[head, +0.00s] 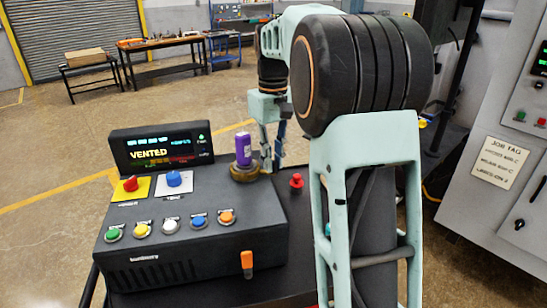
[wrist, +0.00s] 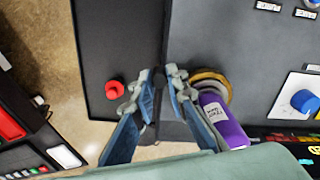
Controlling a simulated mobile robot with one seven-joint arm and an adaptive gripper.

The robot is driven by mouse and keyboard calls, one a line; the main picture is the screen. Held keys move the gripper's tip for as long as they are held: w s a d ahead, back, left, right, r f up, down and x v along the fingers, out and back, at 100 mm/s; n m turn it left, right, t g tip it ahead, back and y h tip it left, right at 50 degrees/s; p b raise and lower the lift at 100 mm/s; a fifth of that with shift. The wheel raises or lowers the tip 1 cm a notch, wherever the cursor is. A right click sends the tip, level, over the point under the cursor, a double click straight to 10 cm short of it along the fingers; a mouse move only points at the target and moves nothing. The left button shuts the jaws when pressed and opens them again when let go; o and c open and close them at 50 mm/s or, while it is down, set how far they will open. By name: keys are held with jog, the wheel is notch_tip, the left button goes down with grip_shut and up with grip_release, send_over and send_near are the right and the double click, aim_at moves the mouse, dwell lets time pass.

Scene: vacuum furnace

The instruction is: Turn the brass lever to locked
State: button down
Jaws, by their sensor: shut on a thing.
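The brass lever's round base (head: 243,173) sits at the right end of the dark control panel, under an upright purple cylinder (head: 243,149). In the wrist view the brass ring (wrist: 222,82) lies right of the fingers, with the labelled purple cylinder (wrist: 222,122) in front of it. My gripper (head: 271,163) is just right of the base. In the wrist view my gripper (wrist: 158,82) has its fingertips closed around a small dark end piece, which I take for the lever's handle. The right finger hides most of the lever between handle and ring.
A red button (head: 296,181) stands right of my gripper. A display (head: 160,147) reads VENTED behind the panel's several coloured buttons. An orange-topped switch (head: 247,262) is on the panel's front. A grey cabinet (head: 500,170) stands at the right.

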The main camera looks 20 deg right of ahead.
aim_at(255, 191)
jog(key=m, duration=0.1)
jog(key=s+a+m, duration=0.1)
jog(key=m, duration=0.1)
jog(key=shift+s+a+r, duration=0.1)
jog(key=shift+s+a, duration=0.05)
jog(key=shift+s, duration=0.15)
jog(key=m, duration=0.1)
jog(key=s+a+m, duration=0.1)
jog(key=m, duration=0.1)
jog(key=shift+a+p, duration=0.2)
jog(key=shift+p, duration=0.15)
jog(key=shift+s+a+m, duration=0.35)
jog(key=shift+a+m, duration=0.35)
jog(key=shift+m, duration=0.5)
jog(key=shift+s+a+m+p, duration=0.1)
jog(key=shift+a+m+p, duration=0.1)
jog(key=shift+a+m, duration=0.35)
jog(key=shift+s+a+m+p, duration=0.1)
jog(key=shift+a+m+p, duration=0.15)
jog(key=shift+m, duration=0.6)
jog(key=c, duration=1.9)
grip_release()
notch_tip(255, 191, up, 12)
